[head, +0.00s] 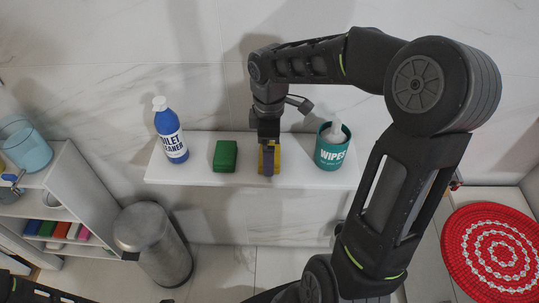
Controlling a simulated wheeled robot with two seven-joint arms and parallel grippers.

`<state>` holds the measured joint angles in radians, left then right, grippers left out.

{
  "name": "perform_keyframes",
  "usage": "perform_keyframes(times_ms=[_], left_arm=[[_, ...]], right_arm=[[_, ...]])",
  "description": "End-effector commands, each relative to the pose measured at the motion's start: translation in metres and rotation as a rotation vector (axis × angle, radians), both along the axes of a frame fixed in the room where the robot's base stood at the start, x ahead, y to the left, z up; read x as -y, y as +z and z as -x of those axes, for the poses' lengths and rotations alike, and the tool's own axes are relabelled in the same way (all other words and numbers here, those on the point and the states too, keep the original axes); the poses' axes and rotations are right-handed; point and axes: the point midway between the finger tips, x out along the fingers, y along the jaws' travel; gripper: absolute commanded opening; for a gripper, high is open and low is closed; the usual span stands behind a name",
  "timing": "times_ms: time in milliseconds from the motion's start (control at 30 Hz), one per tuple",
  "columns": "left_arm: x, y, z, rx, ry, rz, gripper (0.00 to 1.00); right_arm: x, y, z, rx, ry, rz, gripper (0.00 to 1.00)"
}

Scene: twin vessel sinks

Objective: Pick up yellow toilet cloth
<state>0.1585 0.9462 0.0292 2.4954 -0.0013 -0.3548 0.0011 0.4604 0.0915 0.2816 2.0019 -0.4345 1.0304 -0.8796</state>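The yellow toilet cloth (277,160) sits on the white wall shelf (200,174), between a green block-like cloth (225,155) and a teal wipes tub (331,152). My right gripper (268,164) points down from above, right at the yellow cloth. One dark finger covers the middle of the cloth, and yellow shows on both sides of it. The other finger is hidden, so I cannot tell whether the gripper is closed on the cloth. The cloth appears to be at shelf level. My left gripper is out of view.
A blue toilet cleaner bottle (172,138) stands at the shelf's left end. Below left are a metal bin (160,250) and a white shelf unit with colored items and a blue cup (27,150). A red round mat (495,250) lies at right.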

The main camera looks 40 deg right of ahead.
Motion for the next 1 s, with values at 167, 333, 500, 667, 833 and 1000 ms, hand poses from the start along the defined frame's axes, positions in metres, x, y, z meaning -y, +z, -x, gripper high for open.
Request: perform_keyframes(times_ms=[167,333,500,667,833,1000], left_arm=[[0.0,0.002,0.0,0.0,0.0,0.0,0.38],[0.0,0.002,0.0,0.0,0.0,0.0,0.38],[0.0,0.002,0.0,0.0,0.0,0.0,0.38],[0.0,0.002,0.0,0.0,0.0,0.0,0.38],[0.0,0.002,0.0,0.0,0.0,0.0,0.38],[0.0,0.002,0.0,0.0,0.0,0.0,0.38]], right_arm=[[0.0,-0.021,0.001,-0.002,0.0,0.0,1.0],[0.0,-0.023,0.0,0.001,0.0,0.001,1.0],[0.0,-0.023,0.0,0.001,0.0,0.001,1.0],[0.0,-0.023,0.0,0.001,0.0,0.001,1.0],[0.0,-0.023,0.0,0.001,0.0,0.001,0.97],[0.0,-0.023,0.0,0.001,0.0,0.001,0.83]])
